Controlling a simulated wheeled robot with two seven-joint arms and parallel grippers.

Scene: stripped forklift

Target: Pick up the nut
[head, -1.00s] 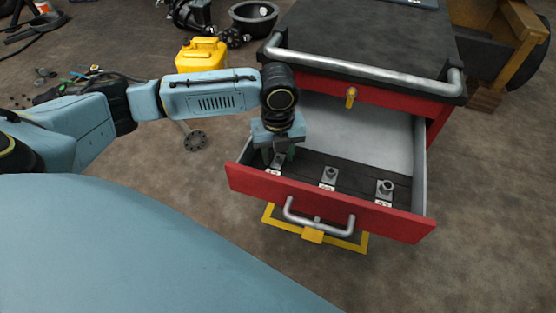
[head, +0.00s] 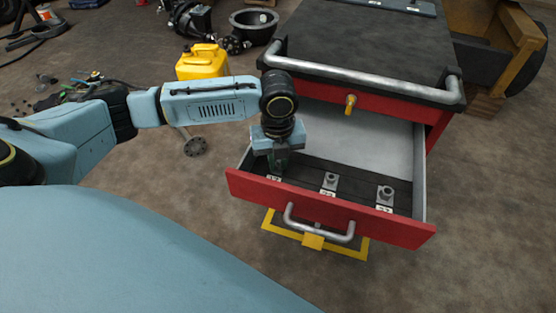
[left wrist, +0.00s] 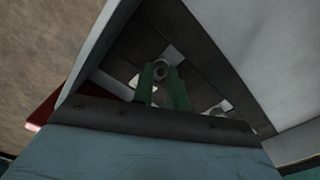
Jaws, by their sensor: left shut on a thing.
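The nut (left wrist: 160,69) is a small dark metal ring at the green fingertips of my left gripper (left wrist: 163,78) in the left wrist view. The gripper is shut on it. In the head view my left gripper (head: 278,163) points down into the left end of the open red drawer (head: 330,205), and its fingers hide the nut there. I cannot tell whether the nut still touches the drawer's bottom. Two more metal nut-like pieces stand on small holders in the drawer, one in the middle (head: 330,178) and one at the right (head: 386,192). My right gripper is out of view.
The drawer's front, with a grey handle (head: 318,226), and its side walls stand close around the gripper. The cabinet's dark top (head: 365,40) with a grey rail is behind. A yellow can (head: 203,62) stands on the floor at the left.

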